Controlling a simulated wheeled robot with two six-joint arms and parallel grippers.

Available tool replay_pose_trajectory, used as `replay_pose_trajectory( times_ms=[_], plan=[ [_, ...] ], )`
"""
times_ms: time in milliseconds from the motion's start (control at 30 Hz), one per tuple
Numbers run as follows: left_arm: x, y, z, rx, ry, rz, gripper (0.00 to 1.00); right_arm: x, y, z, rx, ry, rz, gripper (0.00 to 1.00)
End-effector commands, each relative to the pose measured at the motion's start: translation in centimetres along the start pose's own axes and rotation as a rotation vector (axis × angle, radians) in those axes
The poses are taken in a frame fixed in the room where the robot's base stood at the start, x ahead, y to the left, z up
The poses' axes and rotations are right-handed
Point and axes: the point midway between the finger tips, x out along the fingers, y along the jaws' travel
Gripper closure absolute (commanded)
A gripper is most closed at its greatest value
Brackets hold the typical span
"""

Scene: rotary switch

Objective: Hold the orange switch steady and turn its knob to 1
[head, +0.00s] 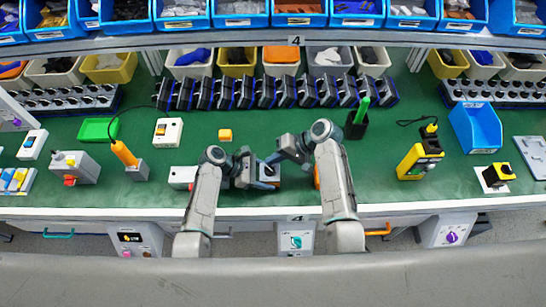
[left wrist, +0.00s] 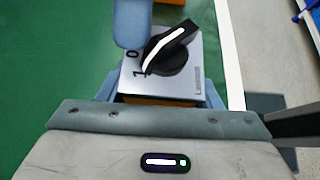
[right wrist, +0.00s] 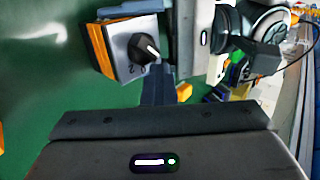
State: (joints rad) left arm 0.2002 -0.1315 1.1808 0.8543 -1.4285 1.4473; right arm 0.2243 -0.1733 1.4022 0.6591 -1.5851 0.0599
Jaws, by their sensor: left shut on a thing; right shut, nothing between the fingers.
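The orange switch (left wrist: 185,85) has a silver face plate with 0 and 1 marks on its left side in the left wrist view. Its black knob (left wrist: 172,50) lies diagonally, with the lower-left end of its white line beside the 1. The right wrist view shows the orange body (right wrist: 101,50) and the knob (right wrist: 143,49). My left gripper (head: 258,178) is shut on the switch body, a finger on each side. My right gripper (head: 272,162) is shut and empty. Its fingertips (left wrist: 132,38) are close beside the knob; contact is unclear. In the head view my grippers partly cover the switch.
A white box (head: 182,177) stands left of my left gripper. Behind are an orange-yellow block (head: 225,135) and a black holder with a green pen (head: 357,125). A yellow device (head: 415,160) stands to the right. The green mat between them has free room.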

Motion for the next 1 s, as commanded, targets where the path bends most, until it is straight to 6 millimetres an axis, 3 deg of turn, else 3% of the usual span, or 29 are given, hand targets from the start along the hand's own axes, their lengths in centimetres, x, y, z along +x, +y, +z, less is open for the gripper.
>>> replay_pose_trajectory(
  times_ms=[233, 600, 1000],
  plan=[
    [-0.2, 0.3, 0.0, 0.005, 0.002, 0.007, 0.66, -2.2, 2.2, -3.1, 0.0, 0.003, 0.011, 1.0],
    [-0.1, 0.2, 0.0, 0.003, 0.002, 0.004, 0.66, -8.9, 0.7, -7.2, -0.002, 0.007, 0.007, 1.0],
    [-0.1, 0.2, 0.0, 0.003, 0.002, 0.004, 0.66, -10.4, 0.3, -8.1, -0.001, 0.005, 0.005, 1.0]
  ],
)
